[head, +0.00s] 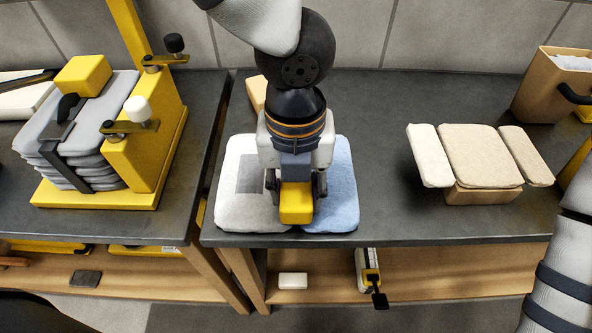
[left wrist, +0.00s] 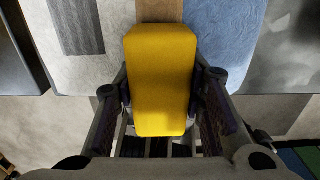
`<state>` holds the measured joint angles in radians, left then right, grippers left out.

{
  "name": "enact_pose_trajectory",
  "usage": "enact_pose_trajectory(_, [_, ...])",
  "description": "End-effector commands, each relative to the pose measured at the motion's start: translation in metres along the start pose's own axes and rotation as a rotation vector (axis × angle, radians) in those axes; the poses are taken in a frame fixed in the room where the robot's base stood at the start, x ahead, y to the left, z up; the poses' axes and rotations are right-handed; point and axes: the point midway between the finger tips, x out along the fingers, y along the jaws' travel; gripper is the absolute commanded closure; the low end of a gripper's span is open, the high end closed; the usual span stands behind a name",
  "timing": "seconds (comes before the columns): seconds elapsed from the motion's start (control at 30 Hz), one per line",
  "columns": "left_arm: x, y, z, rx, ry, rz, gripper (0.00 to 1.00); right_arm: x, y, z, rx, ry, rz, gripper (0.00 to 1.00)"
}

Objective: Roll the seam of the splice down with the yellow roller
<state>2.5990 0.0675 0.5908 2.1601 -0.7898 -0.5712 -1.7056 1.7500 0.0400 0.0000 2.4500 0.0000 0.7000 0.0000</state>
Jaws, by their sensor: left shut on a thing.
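My left gripper (head: 294,190) is shut on the yellow roller (head: 297,207), which looks like a rounded yellow block. The roller also fills the middle of the left wrist view (left wrist: 161,80), between the fingers. Below it on the dark bench lie a white pad with a grey square (head: 238,207) and a blue pad (head: 341,190), side by side. The roller is over the seam line near the front edge of the pads. Most of the seam is hidden by the gripper; a tan strip (left wrist: 160,10) shows between the pads in the wrist view. I cannot tell whether the roller touches them. My right gripper is out of view.
Cream pads (head: 480,155) rest on a wooden block at the right of the bench. A cardboard box (head: 540,88) stands at the back right. A yellow press with stacked grey pads (head: 150,150) stands on the left bench. The bench between the blue pad and cream pads is clear.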

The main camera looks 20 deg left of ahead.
Motion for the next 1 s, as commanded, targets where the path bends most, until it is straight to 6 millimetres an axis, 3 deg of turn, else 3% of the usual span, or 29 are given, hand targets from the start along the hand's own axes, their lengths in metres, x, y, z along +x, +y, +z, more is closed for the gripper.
enact_pose_trajectory(0.13, [0.001,0.000,0.004,-0.002,0.003,-0.001,0.98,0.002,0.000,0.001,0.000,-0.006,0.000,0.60])
enact_pose_trajectory(0.5, [0.002,0.000,0.044,-0.002,0.004,0.000,0.98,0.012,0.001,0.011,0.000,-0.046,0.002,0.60])
enact_pose_trajectory(0.83, [0.001,0.000,0.049,-0.002,0.002,0.001,0.98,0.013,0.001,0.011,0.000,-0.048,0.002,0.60])
enact_pose_trajectory(1.0, [0.003,0.000,0.070,-0.003,0.006,0.000,0.98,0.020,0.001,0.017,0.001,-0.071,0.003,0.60])
